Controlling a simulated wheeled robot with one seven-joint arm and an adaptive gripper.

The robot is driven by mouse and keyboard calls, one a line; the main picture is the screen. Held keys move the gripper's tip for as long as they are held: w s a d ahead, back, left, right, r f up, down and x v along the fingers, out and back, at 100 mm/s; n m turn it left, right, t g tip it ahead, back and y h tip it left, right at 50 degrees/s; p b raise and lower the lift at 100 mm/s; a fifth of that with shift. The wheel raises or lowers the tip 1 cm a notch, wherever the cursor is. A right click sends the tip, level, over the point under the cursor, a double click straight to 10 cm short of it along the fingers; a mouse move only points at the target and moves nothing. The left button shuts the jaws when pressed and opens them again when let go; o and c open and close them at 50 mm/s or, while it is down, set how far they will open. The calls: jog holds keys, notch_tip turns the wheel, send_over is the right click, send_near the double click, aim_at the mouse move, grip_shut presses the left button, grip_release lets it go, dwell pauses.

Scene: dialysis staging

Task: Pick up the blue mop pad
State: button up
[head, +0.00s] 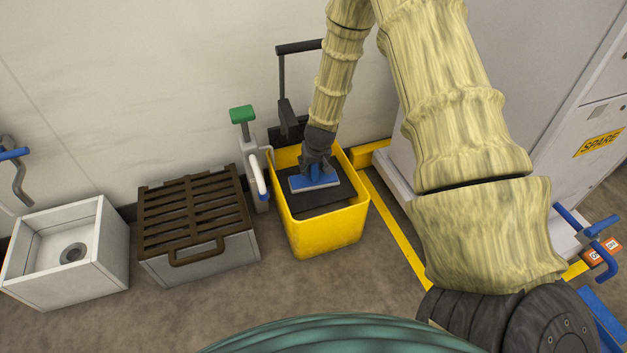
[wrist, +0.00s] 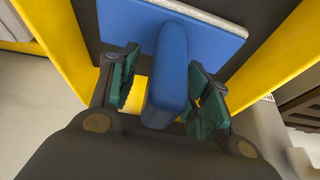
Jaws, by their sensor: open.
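The blue mop pad (head: 314,181) is a flat blue plate with a pale edge and an upright blue grip block. It lies on a dark surface inside the yellow bucket (head: 331,231). In the wrist view the pad's blue plate (wrist: 205,32) is at the top and its grip block stands between my fingers. My gripper (head: 316,167) reaches down into the bucket from above. In the wrist view my gripper (wrist: 163,98) is open, with green-lined fingers on both sides of the block. A gap shows at the left finger; contact at the right cannot be told.
The yellow bucket walls surround my gripper closely. A black handle (head: 281,85) rises behind the bucket. To the left are a green-topped post (head: 243,115), a brown-grated box (head: 196,210) and a white basin (head: 75,252). A pale cabinet (head: 540,75) stands right.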

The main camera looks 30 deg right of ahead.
jog(key=shift+r, duration=0.1)
grip_shut()
